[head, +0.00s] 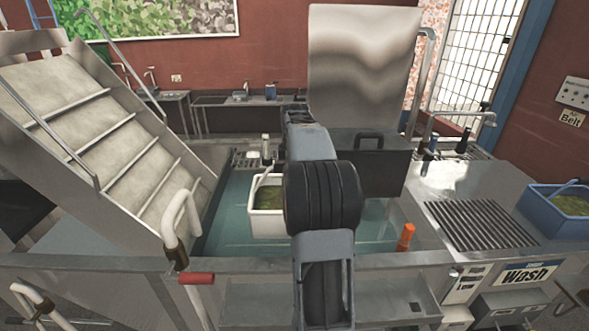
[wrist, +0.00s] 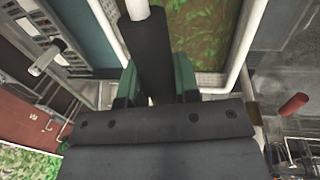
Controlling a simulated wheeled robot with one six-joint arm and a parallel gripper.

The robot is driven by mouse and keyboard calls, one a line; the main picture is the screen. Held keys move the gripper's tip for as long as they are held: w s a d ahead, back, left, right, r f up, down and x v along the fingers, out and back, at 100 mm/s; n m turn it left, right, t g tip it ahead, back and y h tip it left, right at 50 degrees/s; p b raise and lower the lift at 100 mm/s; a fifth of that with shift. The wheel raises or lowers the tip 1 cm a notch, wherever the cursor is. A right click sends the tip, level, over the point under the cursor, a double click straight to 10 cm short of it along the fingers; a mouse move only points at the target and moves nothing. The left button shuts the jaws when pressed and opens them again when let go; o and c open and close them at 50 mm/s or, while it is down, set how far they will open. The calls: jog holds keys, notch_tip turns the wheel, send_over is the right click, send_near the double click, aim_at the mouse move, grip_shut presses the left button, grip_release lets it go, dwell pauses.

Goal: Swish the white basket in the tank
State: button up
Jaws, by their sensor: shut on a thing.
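The white basket (head: 267,225) is in the tank (head: 225,262), left of my arm, with leafy green stuff inside. Its front wall shows at the teal water; I cannot tell how deep it sits. My arm hides its right side and my gripper in the head view. In the wrist view, my gripper (wrist: 155,88) has its green fingers shut on the dark grip of the basket handle (wrist: 148,45). The basket's white rim (wrist: 242,45) and green contents show beyond the fingers.
A slatted steel conveyor (head: 95,135) slopes into the tank at left. A raised steel lid (head: 362,70) stands behind. An orange piece (head: 406,236) is at the tank's right side. A blue basket (head: 560,208) stands at far right. Open water lies left and right of the white basket.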

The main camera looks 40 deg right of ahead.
jog(key=shift+w+f+b, duration=0.2)
jog(key=shift+f+b, duration=0.15)
jog(key=shift+b, duration=0.05)
notch_tip(320, 180, down, 30)
jog(key=b, duration=2)
jog(key=shift+r+b, duration=0.2)
jog(key=shift+b, duration=0.15)
jog(key=shift+s, duration=0.1)
